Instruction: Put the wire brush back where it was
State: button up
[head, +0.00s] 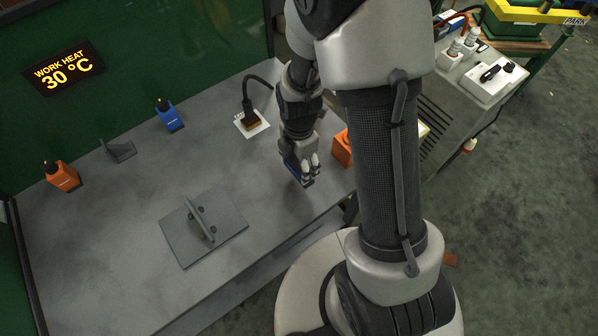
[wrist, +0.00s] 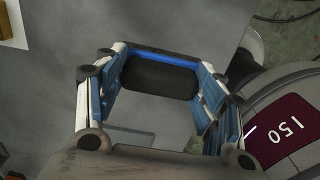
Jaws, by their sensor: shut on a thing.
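My gripper (head: 305,178) is low over the grey bench near its right front edge, pointing down. In the wrist view its two blue-padded fingers are on either side of a dark block with a blue edge (wrist: 160,76), and they are shut on it. I take this block to be the wire brush. In the head view a bit of blue (head: 292,168) shows at the fingers, but I cannot tell pad from brush. The brush's underside is hidden, and I cannot tell whether it touches the bench.
An orange block (head: 342,149) stands right of my gripper. A corded black tool (head: 250,112) stands on a white plate behind. A blue bottle (head: 168,115), an orange bottle (head: 62,177), a small bracket (head: 119,150) and a plate with an upright fin (head: 180,232) are left. Bare bench lies between.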

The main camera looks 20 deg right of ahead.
jog(key=shift+f+b, duration=0.7)
jog(key=shift+f, duration=1.45)
jog(key=shift+f, duration=0.1)
jog(key=o, duration=1)
notch_tip(320, 180, up, 12)
jog(key=p, duration=0.4)
jog(key=shift+r+p, duration=0.2)
jog(key=shift+p, duration=0.15)
notch_tip(320, 180, up, 7)
jog(key=m+t, duration=0.1)
jog(key=m, duration=0.3)
notch_tip(320, 180, up, 12)
jog(key=m+t, duration=0.2)
jog(key=m, duration=0.8)
send_over(299, 172)
jog(key=s, duration=0.6)
jog(key=s+r+m, duration=0.1)
jog(key=s+m, duration=0.1)
jog(key=s+r+m+t, duration=0.1)
jog(key=s+m, duration=0.1)
jog(key=m, duration=0.1)
jog(key=s+d+r+m, duration=0.1)
jog(key=s+r+m, duration=0.1)
jog(key=shift+s+r+m+t, duration=0.1)
jog(key=shift+s+m+t, duration=0.2)
jog(key=shift+s, duration=0.1)
